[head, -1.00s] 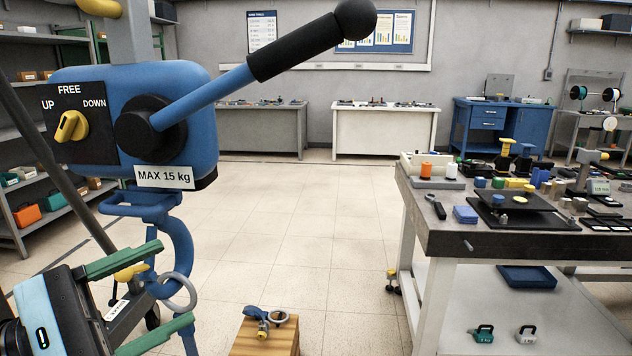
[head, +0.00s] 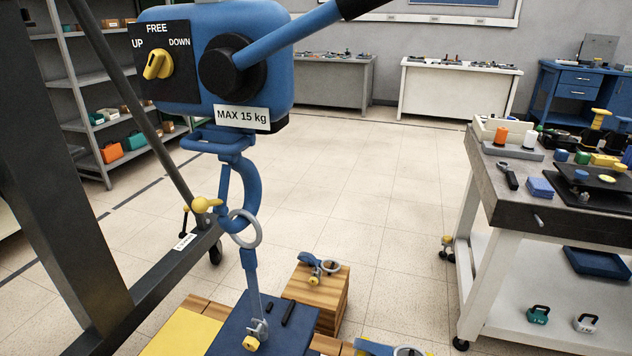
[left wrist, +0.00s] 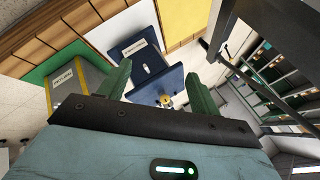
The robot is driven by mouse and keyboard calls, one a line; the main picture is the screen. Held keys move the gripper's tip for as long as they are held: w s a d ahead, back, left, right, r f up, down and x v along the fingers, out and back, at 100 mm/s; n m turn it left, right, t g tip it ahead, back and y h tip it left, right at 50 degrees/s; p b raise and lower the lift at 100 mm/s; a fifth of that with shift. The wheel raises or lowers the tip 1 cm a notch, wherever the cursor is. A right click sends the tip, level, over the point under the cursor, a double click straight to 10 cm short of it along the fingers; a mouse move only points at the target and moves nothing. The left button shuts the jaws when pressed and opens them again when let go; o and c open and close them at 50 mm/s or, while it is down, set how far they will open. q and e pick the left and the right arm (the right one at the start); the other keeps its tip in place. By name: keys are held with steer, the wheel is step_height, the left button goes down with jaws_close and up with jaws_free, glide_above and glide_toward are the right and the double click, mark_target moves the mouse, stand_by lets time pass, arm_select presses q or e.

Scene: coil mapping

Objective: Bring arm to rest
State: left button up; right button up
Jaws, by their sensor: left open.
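My left gripper (left wrist: 160,88) shows only in the left wrist view, its two green fingers apart with nothing held between them. The head view shows no part of either gripper. In the head view a blue lever hoist (head: 170,50) hangs at the upper left, with a yellow knob (head: 157,65) on its UP/FREE/DOWN plate. A metal ring (head: 244,229) hangs on its blue hook (head: 236,185). A blue strap (head: 252,275) runs down from the ring to a shackle with a yellow pin (head: 250,343), at a dark blue block (head: 285,335).
A wooden block (head: 325,305) with another shackle (head: 318,266) stands on the floor. A dark frame post (head: 60,180) rises at left. A cluttered workbench (head: 490,195) stands at right. Open floor (head: 400,190) lies between. The wrist view shows a labelled blue plate (left wrist: 150,62) and yellow panel (left wrist: 195,25).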

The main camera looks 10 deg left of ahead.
arm_select(q)
steer(key=s+d+f+n+g+h, duration=0.1)
steer(key=s+d+f+n+g, duration=0.15)
steer(key=s, duration=0.55)
steer(key=s+d+f+n+g+h, duration=0.1)
steer(key=s+d+g+h, duration=0.2)
steer(key=s, duration=0.5)
steer(key=s+d+f+n+g, duration=0.15)
steer(key=s+g, duration=0.25)
steer(key=s, duration=0.4)
steer(key=w+d+f+t+h, duration=0.1)
steer(key=w+d+f+t, duration=0.3)
steer(key=w+f+t, duration=0.5)
steer(key=w+r+t+p, duration=0.1)
steer(key=w+r+p, duration=0.2)
steer(key=r+p, duration=0.4)
steer(key=w+r+t+p, duration=0.1)
steer(key=w+r+p, duration=0.3)
steer(key=r+p, duration=0.4)
step_height(320, 180, up, 2)
steer(key=shift+a, duration=0.35)
arm_select(e)
steer(key=w+r+t, duration=0.1)
steer(key=w+r, duration=0.2)
steer(key=r, duration=0.5)
steer(key=w+r+t, duration=0.1)
steer(key=w+r, duration=0.2)
steer(key=r, duration=0.5)
steer(key=shift+w+d, duration=0.15)
steer(key=shift+d, duration=0.15)
